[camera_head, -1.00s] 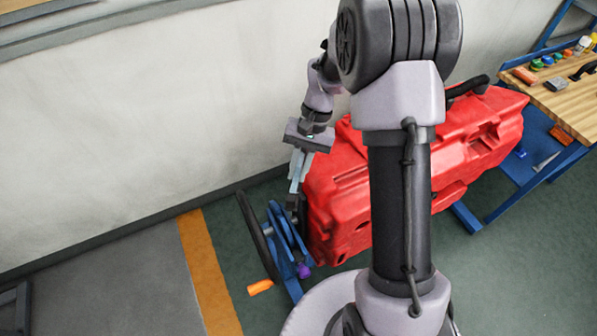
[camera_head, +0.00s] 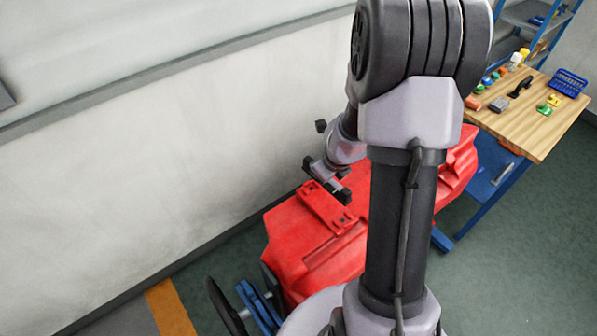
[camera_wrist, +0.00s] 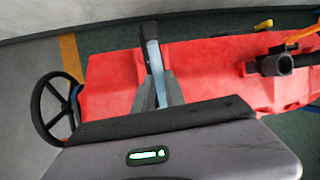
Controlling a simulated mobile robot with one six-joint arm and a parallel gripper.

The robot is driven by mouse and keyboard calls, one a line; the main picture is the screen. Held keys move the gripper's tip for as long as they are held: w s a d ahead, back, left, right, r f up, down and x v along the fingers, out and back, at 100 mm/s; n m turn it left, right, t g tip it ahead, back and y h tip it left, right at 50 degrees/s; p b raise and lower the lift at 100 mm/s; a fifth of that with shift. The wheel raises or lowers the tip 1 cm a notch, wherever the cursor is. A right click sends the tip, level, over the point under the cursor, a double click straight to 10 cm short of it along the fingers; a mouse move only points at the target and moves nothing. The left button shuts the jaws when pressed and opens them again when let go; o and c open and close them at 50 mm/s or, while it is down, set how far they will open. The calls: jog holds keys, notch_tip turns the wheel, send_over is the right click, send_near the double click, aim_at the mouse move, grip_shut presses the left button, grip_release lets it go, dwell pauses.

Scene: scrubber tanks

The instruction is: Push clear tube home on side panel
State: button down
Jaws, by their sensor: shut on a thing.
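My gripper (camera_head: 341,187) is above the near top part of the red tank body (camera_head: 290,240), partly hidden by my own arm. In the wrist view its grey fingers (camera_wrist: 158,93) are shut on a narrow pale-blue strip, which looks like the clear tube (camera_wrist: 155,58). The tube points away from my gripper, with a dark piece at its far end, over the red body (camera_wrist: 205,62). I cannot tell whether the tube touches anything. No side panel or port for it can be made out clearly.
A black wheel (camera_wrist: 55,108) stands at the red body's left end. A black pipe end (camera_wrist: 284,63) with an orange part is at its right. A wooden workbench (camera_head: 530,130) with small items is at the right. A pale wall (camera_head: 180,160) runs behind; floor is clear at lower right.

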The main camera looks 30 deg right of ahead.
aim_at(328, 185)
jog(key=shift+s+d+m, duration=0.15)
jog(key=shift+d+m, duration=0.15)
jog(key=shift+s+f+b, duration=0.15)
jog(key=shift+f+b, duration=0.05)
jog(key=shift+b, duration=0.1)
notch_tip(328, 185, down, 4)
jog(key=b, duration=0.4)
jog(key=shift+s+a+f, duration=0.15)
jog(key=shift+f, duration=0.05)
jog(key=shift+f+b, duration=0.1)
jog(key=shift+b, duration=0.3)
jog(key=shift+f+b, duration=0.6)
jog(key=shift+f+b, duration=0.7)
jog(key=shift+s, duration=0.1)
jog(key=shift+f+b, duration=0.45)
